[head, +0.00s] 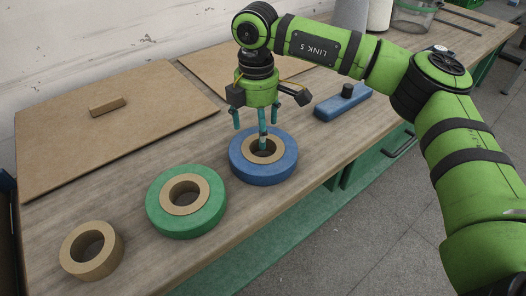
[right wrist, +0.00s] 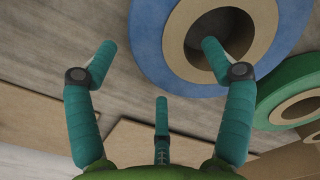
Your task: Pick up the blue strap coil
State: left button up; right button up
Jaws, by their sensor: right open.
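The blue strap coil (head: 282,169) lies flat on the wooden bench, with a tan cardboard core (head: 263,158) around an open hole. My right gripper (head: 249,137) is over the coil's far left side, pointing down and open, with nothing held. In the head view one finger reaches down in front of the hole and another hangs outside the rim. In the right wrist view the blue coil (right wrist: 151,52) shows between two fingertips of the gripper (right wrist: 158,52); one overlaps the core hole, the other lies outside the coil. Contact cannot be told. My left gripper is not in view.
A green coil (head: 160,215) lies close to the left of the blue one, and a bare cardboard ring (head: 110,256) farther left. A brown board (head: 65,140) lies behind them. A blue block with a black knob (head: 342,106) lies to the right, near the bench's front edge.

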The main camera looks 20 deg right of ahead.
grip_shut()
jog(key=shift+r, duration=0.15)
